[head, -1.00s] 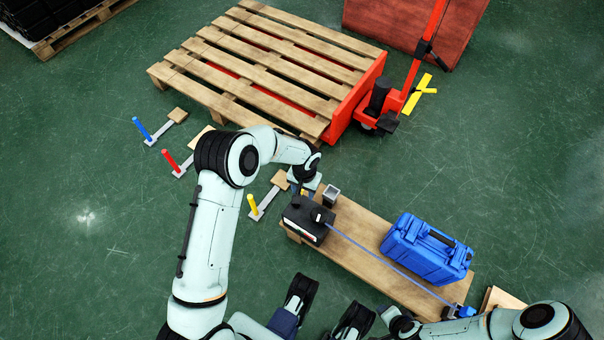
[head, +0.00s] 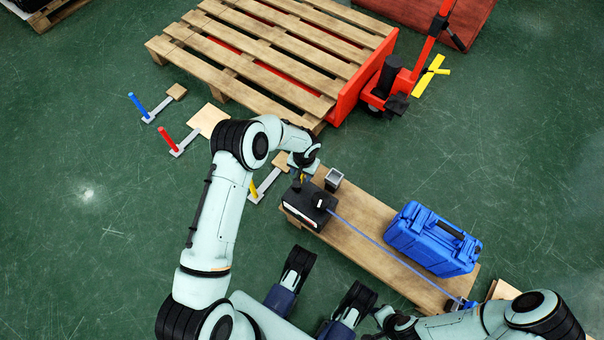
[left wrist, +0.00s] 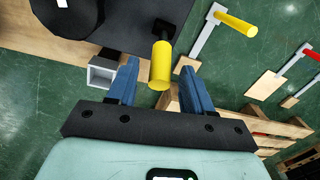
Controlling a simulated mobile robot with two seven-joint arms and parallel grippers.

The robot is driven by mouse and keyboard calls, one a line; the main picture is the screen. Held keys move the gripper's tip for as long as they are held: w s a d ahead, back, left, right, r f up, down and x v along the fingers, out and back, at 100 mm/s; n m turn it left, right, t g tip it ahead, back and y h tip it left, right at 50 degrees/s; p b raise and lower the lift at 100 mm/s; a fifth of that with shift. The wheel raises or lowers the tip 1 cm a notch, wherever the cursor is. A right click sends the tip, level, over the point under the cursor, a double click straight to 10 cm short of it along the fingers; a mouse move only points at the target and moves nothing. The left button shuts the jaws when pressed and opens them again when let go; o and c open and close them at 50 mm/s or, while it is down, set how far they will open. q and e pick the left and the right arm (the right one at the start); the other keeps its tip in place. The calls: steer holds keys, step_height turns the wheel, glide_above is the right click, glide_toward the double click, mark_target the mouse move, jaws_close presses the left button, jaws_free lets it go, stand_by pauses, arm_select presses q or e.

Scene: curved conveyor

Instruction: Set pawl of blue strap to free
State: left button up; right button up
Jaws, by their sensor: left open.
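A thin blue strap (head: 385,248) runs taut from the top of a black box (head: 303,212) to a small blue and dark fitting (head: 468,304) at the bench's right end. The pawl is too small to make out. My left gripper (head: 299,182) is over the box's far left edge. In the left wrist view my left gripper (left wrist: 160,85) is open, its blue fingers either side of a yellow handle (left wrist: 161,64) by the black box (left wrist: 125,25); whether they touch it I cannot tell. My right arm comes in at the lower right, its gripper out of sight.
A blue case (head: 432,240) stands on the wooden bench (head: 350,230). A grey square cup (head: 334,179) sits beside the black box. Floor levers with blue (head: 138,104), red (head: 167,140) and yellow (head: 254,188) handles lie left. A wooden pallet (head: 270,50) is behind.

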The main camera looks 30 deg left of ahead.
arm_select(q)
steer(key=shift+f, duration=0.5)
jaws_close()
